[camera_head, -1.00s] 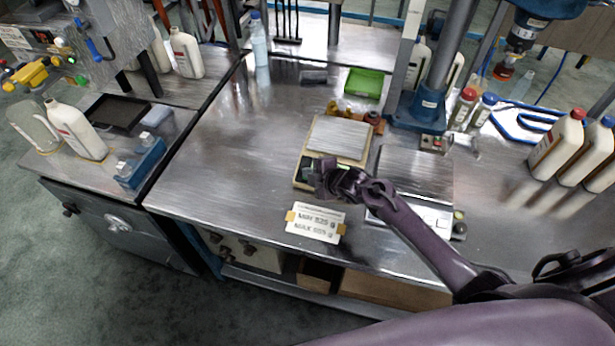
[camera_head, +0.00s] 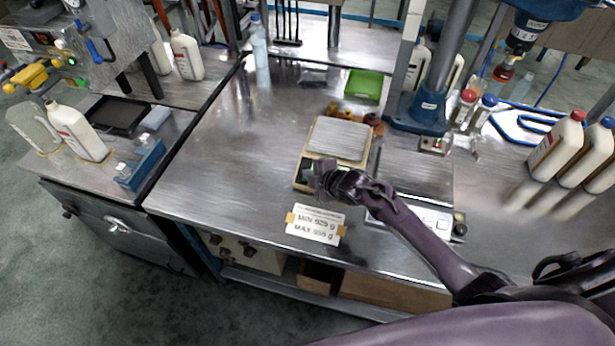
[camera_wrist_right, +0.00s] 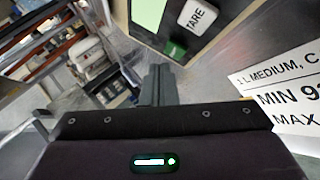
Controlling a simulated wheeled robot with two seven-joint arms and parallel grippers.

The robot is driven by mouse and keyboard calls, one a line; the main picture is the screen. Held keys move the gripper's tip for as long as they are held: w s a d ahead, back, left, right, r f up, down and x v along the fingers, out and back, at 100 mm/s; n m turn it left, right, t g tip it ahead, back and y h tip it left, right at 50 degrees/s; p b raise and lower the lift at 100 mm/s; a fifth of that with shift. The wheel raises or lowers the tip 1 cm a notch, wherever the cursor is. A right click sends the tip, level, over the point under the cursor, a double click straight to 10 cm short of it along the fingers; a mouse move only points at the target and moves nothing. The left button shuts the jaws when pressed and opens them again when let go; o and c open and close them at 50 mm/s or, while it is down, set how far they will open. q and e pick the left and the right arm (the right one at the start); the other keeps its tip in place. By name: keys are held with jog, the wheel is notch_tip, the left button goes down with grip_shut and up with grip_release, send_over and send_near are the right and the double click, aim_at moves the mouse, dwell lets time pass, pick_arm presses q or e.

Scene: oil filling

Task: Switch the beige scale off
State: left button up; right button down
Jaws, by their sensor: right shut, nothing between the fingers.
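The beige scale (camera_head: 311,160) with a silver weighing plate stands on the steel table, right of centre in the head view. My right gripper (camera_head: 325,180) is shut and empty at the scale's front edge and hides part of its front panel. In the right wrist view, the closed fingers (camera_wrist_right: 159,84) point at the panel. A green button (camera_wrist_right: 175,49) sits just beyond the fingertips, beside a white TARE button (camera_wrist_right: 201,15) and a pale green lit display (camera_wrist_right: 147,13). I cannot tell whether the fingertips touch the green button. My left gripper is not in view.
A white MIN/MAX weight sign (camera_head: 316,225) lies in front of the scale. A second, silver device (camera_head: 430,215) is to the right, under my right arm. A green tray (camera_head: 364,84) and small brown parts are behind. The table left of the scale is clear.

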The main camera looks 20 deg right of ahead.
jog(key=shift+f, duration=0.15)
dwell(0.7)
jog(key=shift+w+d+f+b, duration=0.1)
jog(key=shift+w+f+b, duration=0.05)
jog(key=shift+f+b, duration=0.2)
jog(key=shift+w+d+f+b, duration=0.1)
jog(key=shift+f+b, duration=0.2)
jog(key=shift+b, duration=0.2)
dwell(0.5)
jog(key=shift+r, duration=0.1)
jog(key=shift+s+a+r+p, duration=0.2)
jog(key=shift+s+r+p, duration=0.05)
jog(key=shift+r+p, duration=0.55)
jog(key=shift+f, duration=0.1)
jog(key=r+p, duration=0.1)
jog(key=s+r+p, duration=0.1)
jog(key=r+p, duration=0.1)
jog(key=a+r+p, duration=0.1)
jog(key=p, duration=0.1)
jog(key=shift+s+r, duration=0.2)
jog(key=shift+r, duration=0.1)
